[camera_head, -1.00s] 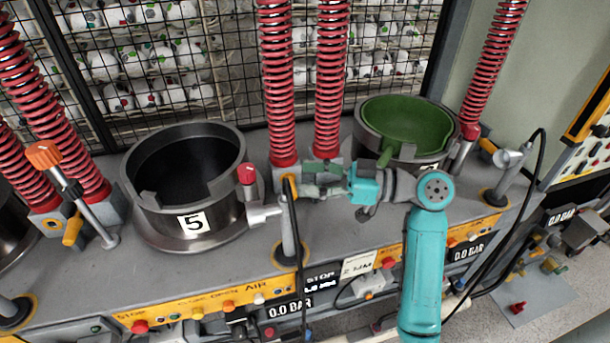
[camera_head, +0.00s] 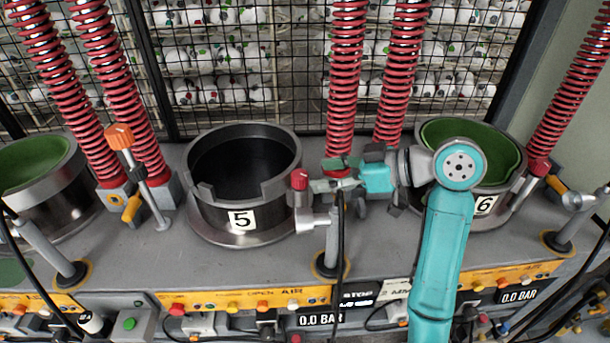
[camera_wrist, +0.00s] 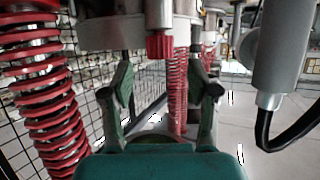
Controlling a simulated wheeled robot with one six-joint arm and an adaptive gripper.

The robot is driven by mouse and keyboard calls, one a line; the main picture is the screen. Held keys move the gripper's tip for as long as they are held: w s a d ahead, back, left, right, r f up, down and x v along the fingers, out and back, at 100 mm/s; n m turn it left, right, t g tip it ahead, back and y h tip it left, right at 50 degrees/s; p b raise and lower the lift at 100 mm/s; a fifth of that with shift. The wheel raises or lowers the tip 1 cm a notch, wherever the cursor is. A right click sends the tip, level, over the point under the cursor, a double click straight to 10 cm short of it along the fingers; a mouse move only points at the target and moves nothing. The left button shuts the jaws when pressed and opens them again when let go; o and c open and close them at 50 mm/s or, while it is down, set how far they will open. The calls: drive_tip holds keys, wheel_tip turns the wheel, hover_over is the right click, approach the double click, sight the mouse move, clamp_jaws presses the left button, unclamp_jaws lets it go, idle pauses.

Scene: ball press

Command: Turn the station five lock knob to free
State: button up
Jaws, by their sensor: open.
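The station five cup (camera_head: 243,205) is a dark metal ring with a notched front rim and a "5" label. A red knob (camera_head: 299,179) stands at its right rim, on a grey fitting by a post. It also shows as a ribbed red knob (camera_wrist: 160,46) in the wrist view. No lock or free marking is readable on it. My gripper (camera_head: 322,184) is open and just right of the red knob. In the wrist view my gripper (camera_wrist: 162,92) has its two green fingers spread, with the red knob above the gap between them. Nothing is held.
A grey post (camera_head: 331,250) with a black cable stands close below my gripper. Red springs (camera_head: 342,80) rise behind it. An orange knob (camera_head: 119,136) on a rod stands left of cup five. The green-lined station six cup (camera_head: 508,183) is partly behind my arm.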

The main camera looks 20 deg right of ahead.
sight(305, 175)
drive_tip(key=shift+x, duration=2.65)
